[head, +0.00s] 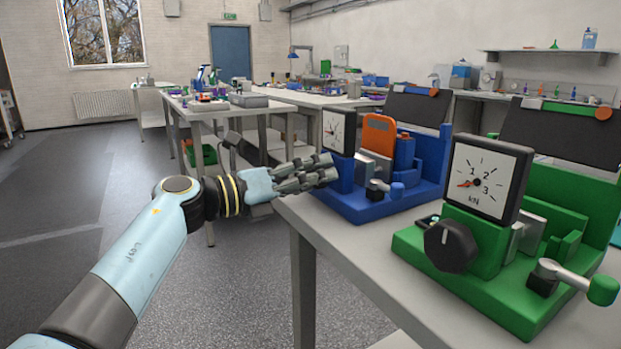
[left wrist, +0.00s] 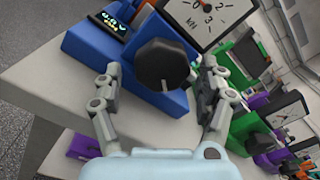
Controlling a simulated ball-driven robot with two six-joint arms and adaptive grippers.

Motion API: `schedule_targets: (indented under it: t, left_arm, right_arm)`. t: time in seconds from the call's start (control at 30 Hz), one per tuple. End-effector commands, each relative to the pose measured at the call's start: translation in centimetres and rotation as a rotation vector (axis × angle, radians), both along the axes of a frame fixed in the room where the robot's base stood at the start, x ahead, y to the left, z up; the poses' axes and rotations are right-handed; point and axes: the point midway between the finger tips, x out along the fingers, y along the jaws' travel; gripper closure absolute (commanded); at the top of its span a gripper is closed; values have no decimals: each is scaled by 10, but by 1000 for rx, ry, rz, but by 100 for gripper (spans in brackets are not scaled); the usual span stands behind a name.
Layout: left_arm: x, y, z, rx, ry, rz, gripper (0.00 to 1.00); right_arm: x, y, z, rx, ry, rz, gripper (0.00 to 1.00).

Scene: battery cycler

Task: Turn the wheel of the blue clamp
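The blue clamp (head: 388,207) stands on the near table in the head view, with a white-faced gauge (head: 333,131) at its left and an orange plate (head: 379,135) in it. Its black wheel (left wrist: 162,64) shows in the left wrist view below the gauge; in the head view my left gripper (head: 327,169) hides it. My left gripper is open, with one finger on each side of the wheel. Gaps show between the fingers and the wheel; whether the tips touch it I cannot tell. My right gripper is not in view.
A green clamp (head: 563,236) with its own gauge, black wheel and lever stands on the same table (head: 365,255), nearer and to the right. Dark panels stand behind both clamps. Another table (head: 209,113) with several items is farther back. The floor at left is clear.

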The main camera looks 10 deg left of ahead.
Motion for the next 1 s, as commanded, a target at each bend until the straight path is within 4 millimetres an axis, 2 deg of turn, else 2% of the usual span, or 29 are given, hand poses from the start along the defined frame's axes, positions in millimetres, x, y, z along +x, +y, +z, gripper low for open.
schedule_targets:
  t: [0.33,0.8,1.0]
  left_arm:
    - [-4,7,1,-1,-2,2,24]
    - [-60,83,0,3,0,1,24]
    - [-70,96,1,-1,-1,0,24]
  right_arm:
    - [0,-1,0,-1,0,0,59]
    - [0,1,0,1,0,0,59]
    - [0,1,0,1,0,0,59]
